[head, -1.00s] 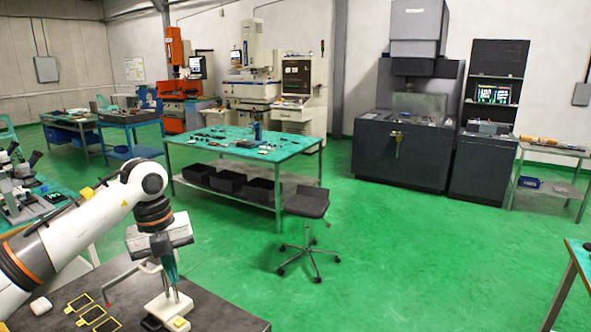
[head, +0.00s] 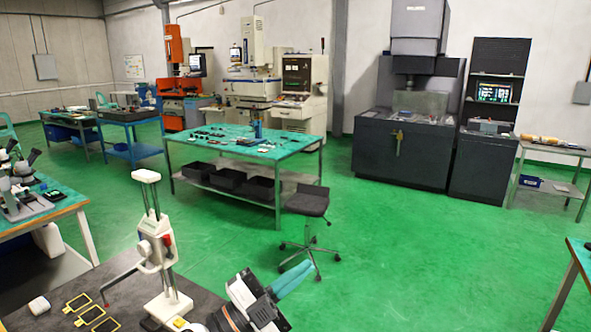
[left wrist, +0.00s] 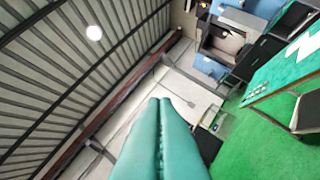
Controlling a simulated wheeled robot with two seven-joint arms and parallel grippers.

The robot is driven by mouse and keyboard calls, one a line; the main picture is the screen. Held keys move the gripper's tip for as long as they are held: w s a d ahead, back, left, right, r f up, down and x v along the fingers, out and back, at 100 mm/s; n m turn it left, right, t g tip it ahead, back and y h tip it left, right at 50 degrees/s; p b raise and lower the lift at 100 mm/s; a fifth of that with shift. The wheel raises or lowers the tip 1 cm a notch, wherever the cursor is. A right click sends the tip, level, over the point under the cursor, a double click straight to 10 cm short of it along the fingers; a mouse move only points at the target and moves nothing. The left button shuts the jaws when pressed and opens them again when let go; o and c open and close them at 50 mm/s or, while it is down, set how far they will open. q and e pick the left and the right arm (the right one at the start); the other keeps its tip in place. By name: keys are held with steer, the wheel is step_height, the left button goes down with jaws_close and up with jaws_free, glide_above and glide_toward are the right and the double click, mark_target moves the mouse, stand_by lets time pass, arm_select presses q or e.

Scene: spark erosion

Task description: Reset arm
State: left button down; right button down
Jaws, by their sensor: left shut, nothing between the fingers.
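My left gripper (head: 292,278) is at the lower middle of the head view, just right of the dark near table. Its two teal fingers lie together, pointing up and to the right, with nothing between them. In the left wrist view the same fingers (left wrist: 160,140) are pressed side by side, with the ceiling, wall and a teal-topped table beyond. My right gripper is in neither view.
A white stand device (head: 160,260) stands on the dark near table (head: 120,290). Yellow frames (head: 78,301) and a small white object (head: 39,306) lie to its left. A stool (head: 308,205) stands ahead, before a teal workbench (head: 280,150). Green floor (head: 420,260) is open at right.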

arm_select(q)
steer(key=s+a+f+n+t+y, duration=0.2)
steer(key=a+f+n+y, duration=0.7)
steer(key=f+n+y, duration=0.1)
steer(key=s+a+f+n+t+y, duration=0.1)
steer(key=s+a+f+n+y, duration=0.1)
steer(key=a+f+n+y, duration=0.8)
steer(key=s+a+f+n+g, duration=0.1)
steer(key=s+f+g, duration=0.45)
steer(key=s, duration=0.55)
steer(key=s+a+f+n+g, duration=0.1)
steer(key=s+f+g, duration=0.45)
steer(key=s, duration=0.55)
step_height(320, 180, down, 32)
steer(key=s+g+b, duration=0.1)
steer(key=s+b, duration=0.1)
steer(key=b, duration=0.3)
steer(key=s+a+f+g+b, duration=0.1)
steer(key=s+a+f+b, duration=0.1)
steer(key=s+f, duration=1.3)
step_height(320, 180, down, 5)
steer(key=shift+s+a+r+b, duration=0.2)
steer(key=shift+s+a+b, duration=0.2)
steer(key=shift+b, duration=0.5)
